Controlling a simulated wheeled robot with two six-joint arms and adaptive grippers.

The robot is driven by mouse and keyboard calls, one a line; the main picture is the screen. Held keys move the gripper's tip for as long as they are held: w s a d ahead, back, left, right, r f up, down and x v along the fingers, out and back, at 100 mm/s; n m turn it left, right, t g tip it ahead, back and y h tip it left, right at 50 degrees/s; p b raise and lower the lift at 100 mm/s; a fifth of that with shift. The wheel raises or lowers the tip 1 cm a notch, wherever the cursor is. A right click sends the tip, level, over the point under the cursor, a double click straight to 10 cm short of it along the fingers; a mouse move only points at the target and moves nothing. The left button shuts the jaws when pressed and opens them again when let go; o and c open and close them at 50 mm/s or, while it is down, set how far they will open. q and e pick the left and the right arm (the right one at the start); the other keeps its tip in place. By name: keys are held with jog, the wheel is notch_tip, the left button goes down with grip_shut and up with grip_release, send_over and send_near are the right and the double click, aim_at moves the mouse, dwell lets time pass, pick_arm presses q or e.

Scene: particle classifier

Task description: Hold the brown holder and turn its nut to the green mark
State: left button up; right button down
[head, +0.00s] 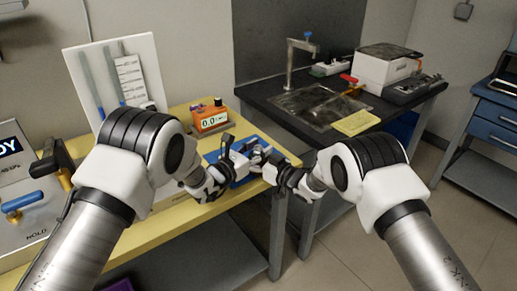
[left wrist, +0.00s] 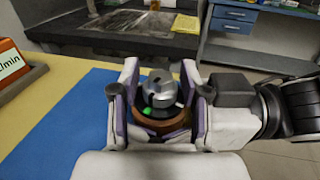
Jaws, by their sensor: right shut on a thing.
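The nut (left wrist: 160,88) is a silvery metal piece on top of the brown holder (left wrist: 165,123). A small green mark (left wrist: 147,111) shows at the front left of the nut's base. My left gripper (head: 238,161) has its purple-padded fingers on both sides of the nut in the left wrist view (left wrist: 160,95), with gaps beside it, so it looks open. My right gripper (head: 264,163) comes in from the right and is shut on the holder. The fingers hide part of the holder, and its details are too small in the head view.
A blue mat (left wrist: 60,125) lies on the yellow table (head: 150,233). An orange meter (head: 209,117) stands behind the grippers, and a white panel (head: 88,55) stands at the left. A black bench with a sink (head: 318,106) is beyond the table.

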pick_arm(q)
jog(key=v, duration=1.2)
pick_arm(e)
jog(key=shift+c, duration=0.8)
grip_release()
